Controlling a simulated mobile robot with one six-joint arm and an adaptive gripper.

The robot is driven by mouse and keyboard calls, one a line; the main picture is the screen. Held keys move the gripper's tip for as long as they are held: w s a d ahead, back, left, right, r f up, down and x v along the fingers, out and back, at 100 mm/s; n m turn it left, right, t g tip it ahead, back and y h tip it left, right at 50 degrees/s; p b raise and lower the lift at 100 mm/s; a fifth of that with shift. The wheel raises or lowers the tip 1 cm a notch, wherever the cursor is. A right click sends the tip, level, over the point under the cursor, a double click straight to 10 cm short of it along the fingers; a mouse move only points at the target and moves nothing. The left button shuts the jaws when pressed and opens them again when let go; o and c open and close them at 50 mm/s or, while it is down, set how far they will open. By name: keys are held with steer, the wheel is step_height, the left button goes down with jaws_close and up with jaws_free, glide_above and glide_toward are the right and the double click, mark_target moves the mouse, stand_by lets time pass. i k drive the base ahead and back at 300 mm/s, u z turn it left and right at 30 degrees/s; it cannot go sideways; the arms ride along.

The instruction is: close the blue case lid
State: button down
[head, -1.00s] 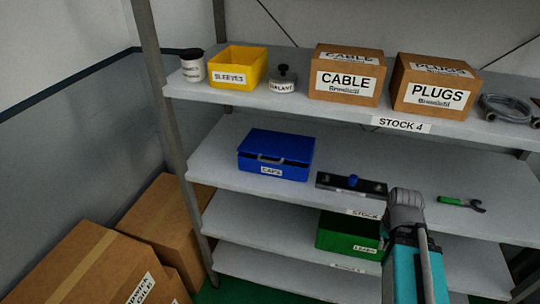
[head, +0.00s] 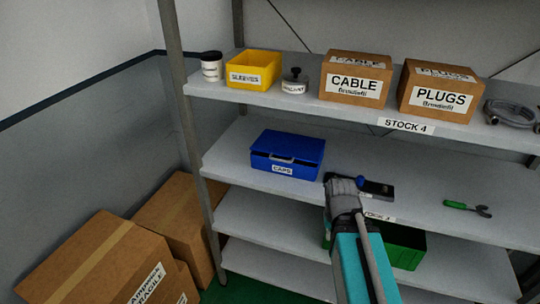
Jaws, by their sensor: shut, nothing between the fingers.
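The blue case (head: 284,165) stands on the middle shelf, left of centre, with a white label on its front. Its blue lid (head: 289,146) lies low over the body. A dark gap shows under the lid's front edge, around the grey handle, so the lid looks slightly ajar. My teal arm rises from the bottom of the head view and ends in a grey joint, in front of the shelf edge and to the right of the case. The fingers of my gripper cannot be made out; no contact with the case shows.
A dark bar with a blue knob (head: 376,189) lies right of the case, partly behind my arm. A green-handled wrench (head: 467,208) lies farther right. The upper shelf (head: 245,97) overhangs the case. A green bin (head: 405,247) sits below. Cardboard boxes (head: 95,262) stand at lower left.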

mark_target(292, 146)
steer(key=u, duration=0.25)
steer(key=k, duration=1.05)
steer(key=z, duration=0.7)
steer(key=i, duration=1)
